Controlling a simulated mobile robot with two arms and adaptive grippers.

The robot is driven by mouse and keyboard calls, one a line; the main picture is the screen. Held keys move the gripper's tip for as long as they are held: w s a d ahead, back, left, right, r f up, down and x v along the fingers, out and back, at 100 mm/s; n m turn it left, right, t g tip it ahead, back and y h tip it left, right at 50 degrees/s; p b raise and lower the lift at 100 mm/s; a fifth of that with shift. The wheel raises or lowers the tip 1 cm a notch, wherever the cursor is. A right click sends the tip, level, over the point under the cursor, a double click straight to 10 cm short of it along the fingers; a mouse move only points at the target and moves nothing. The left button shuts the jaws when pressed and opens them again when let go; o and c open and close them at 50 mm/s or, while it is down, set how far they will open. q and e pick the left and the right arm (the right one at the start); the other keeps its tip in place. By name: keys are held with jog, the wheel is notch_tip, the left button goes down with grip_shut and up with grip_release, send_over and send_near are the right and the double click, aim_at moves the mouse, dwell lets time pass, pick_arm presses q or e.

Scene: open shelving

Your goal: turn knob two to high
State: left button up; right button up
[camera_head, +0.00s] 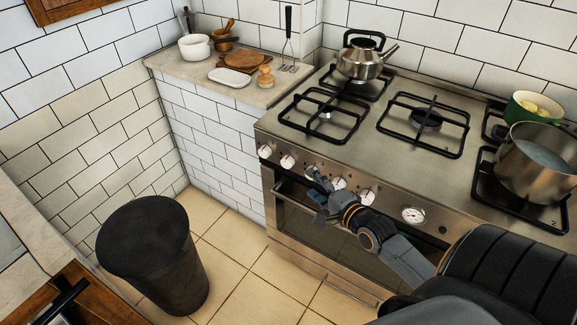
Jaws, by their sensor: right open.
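The steel stove (400,185) has a row of several white knobs along its front panel. The second knob from the left (288,161) is uncovered, with the first knob (265,151) to its left. My right gripper (315,185) is open in front of the panel at the third knob (312,172), to the right of the second one. I cannot tell whether it touches the third knob. The fourth knob (339,183) and fifth knob (368,196) show just beyond the gripper and wrist. The knob markings are too small to read surely. My left gripper is out of view.
A kettle (362,60) stands on the back left burner. A steel pot (537,165) and a green pot (533,106) stand at the right. A dark bin (150,250) stands on the floor at left. An oven handle (290,197) runs below the knobs.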

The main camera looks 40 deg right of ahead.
aim_at(289, 165)
jog(key=x, duration=1.1)
jog(key=shift+d+b, duration=0.1)
jog(key=shift+b, duration=0.25)
jog(key=shift+x, duration=0.8)
